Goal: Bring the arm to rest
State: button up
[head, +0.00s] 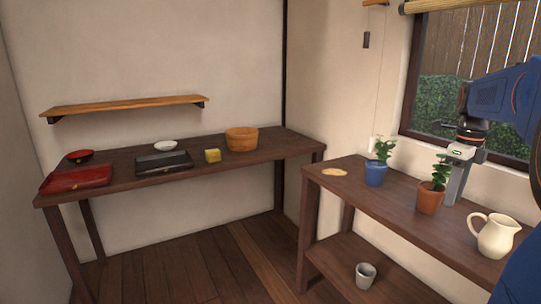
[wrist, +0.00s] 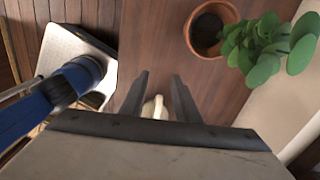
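My arm reaches in from the right of the head view, over the right-hand wooden table (head: 385,195). My gripper (head: 450,198) points down behind the terracotta pot with a green plant (head: 430,198). In the wrist view my gripper's two dark fingers (wrist: 158,82) stand apart with nothing gripped between them. A cream pitcher (head: 496,236) stands on the table to the right of the gripper, apart from it. Part of the pitcher shows beyond the fingers in the wrist view (wrist: 155,107).
A blue pot with a plant (head: 376,173) and a pale flat patch (head: 334,172) are farther left on this table. A grey cup (head: 365,275) sits on its lower shelf. The window (head: 470,85) is close behind my arm. The back table (head: 125,172) holds boxes, bowls and a wooden tub (head: 241,140).

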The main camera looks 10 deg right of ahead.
jog(key=s+a+f+n+t, duration=0.1)
jog(key=s+a+f+n, duration=0.3)
jog(key=a+n, duration=0.5)
jog(key=s+a+f+n+t, duration=0.2)
jog(key=s+a+f+n, duration=0.3)
jog(key=s+a+n, duration=0.3)
jog(key=s+a+f+n+t, duration=0.1)
jog(key=s+a+f+n, duration=0.4)
jog(key=a+n, duration=0.5)
jog(key=s+n, duration=0.1)
jog(key=n, duration=0.2)
jog(key=shift+a+n+t, duration=0.25)
jog(key=shift+n+t, duration=0.05)
